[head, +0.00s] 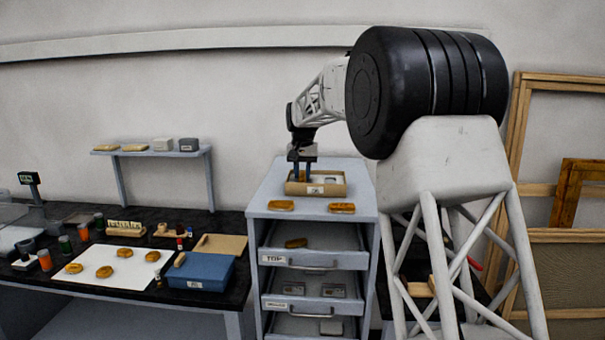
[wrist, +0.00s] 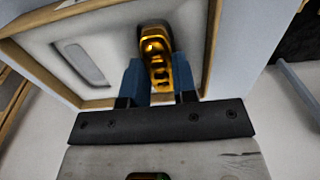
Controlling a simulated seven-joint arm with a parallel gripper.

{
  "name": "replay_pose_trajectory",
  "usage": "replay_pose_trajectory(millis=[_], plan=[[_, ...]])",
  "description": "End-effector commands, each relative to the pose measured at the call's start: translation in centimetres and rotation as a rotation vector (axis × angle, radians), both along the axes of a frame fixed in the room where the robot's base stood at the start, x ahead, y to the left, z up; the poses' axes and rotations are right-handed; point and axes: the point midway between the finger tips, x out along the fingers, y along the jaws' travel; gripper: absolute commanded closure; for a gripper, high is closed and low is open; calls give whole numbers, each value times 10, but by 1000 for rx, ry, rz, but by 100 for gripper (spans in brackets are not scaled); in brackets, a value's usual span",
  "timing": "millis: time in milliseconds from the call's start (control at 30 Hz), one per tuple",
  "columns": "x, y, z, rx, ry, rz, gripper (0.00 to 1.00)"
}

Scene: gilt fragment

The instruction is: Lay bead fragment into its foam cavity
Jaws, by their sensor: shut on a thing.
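My gripper (head: 303,174) points down into a shallow wood-rimmed box (head: 302,190) on top of the grey drawer cabinet. In the wrist view its two blue fingers (wrist: 160,80) are shut on a gold bead fragment (wrist: 156,55). The fragment lies lengthwise away from the gripper, over the pale foam (wrist: 115,40). One empty elongated foam cavity (wrist: 82,63) shows to the left of the fragment. I cannot tell whether the fragment touches the foam or sits in a cavity, since it and the fingers cover what is below. The head view does not show the fragment clearly.
Two gilt pieces (head: 281,205) (head: 342,208) lie on the cabinet top in front of the box. The top drawer (head: 335,236) is open with another gilt piece (head: 296,242) inside. A dark bench (head: 130,285) at left holds a blue box (head: 201,271) and a white sheet (head: 90,284).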

Motion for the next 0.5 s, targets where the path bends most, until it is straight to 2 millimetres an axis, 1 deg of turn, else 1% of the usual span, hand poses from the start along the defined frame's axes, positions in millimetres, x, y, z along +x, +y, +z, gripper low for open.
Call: replay_pose_trajectory(millis=[500], plan=[[0,0,-6,0,0,0,96]])
